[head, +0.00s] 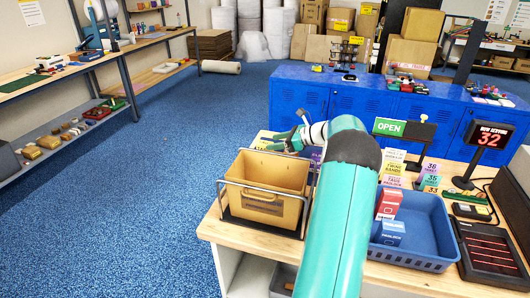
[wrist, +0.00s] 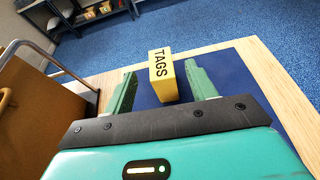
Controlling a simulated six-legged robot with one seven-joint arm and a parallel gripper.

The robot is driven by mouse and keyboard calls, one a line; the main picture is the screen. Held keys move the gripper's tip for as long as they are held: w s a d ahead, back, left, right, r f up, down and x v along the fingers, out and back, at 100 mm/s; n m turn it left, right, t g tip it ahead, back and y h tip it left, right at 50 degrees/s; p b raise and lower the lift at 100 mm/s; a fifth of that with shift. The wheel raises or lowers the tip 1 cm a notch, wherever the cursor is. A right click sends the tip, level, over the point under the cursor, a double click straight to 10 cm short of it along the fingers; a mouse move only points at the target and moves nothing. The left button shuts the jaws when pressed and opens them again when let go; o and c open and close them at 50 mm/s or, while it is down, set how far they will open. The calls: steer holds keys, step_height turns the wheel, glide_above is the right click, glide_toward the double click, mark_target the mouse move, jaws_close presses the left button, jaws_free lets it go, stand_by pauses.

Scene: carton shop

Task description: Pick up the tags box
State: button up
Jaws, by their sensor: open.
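The tags box is a small yellow box with black "TAGS" lettering; it shows in the wrist view (wrist: 161,75). It stands on a dark blue mat (wrist: 225,62) on the wooden counter. My gripper (wrist: 158,84) is open, with one green finger on each side of the box. In the head view my gripper (head: 292,140) is small and partly hidden by my arm, and I cannot make out the tags box there.
A tan bin in a metal frame (head: 262,208) stands just left of my arm. A blue basket (head: 428,228) with small boxes, an OPEN sign (head: 389,127) and a red number display (head: 489,140) are to the right. Blue lockers (head: 355,103) stand behind.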

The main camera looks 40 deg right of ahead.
steer(key=x, duration=0.2)
steer(key=shift+w+a+f, duration=0.1)
steer(key=shift+w+f, duration=0.05)
steer(key=shift+w, duration=0.15)
steer(key=shift+c, duration=0.5)
steer(key=c, duration=1)
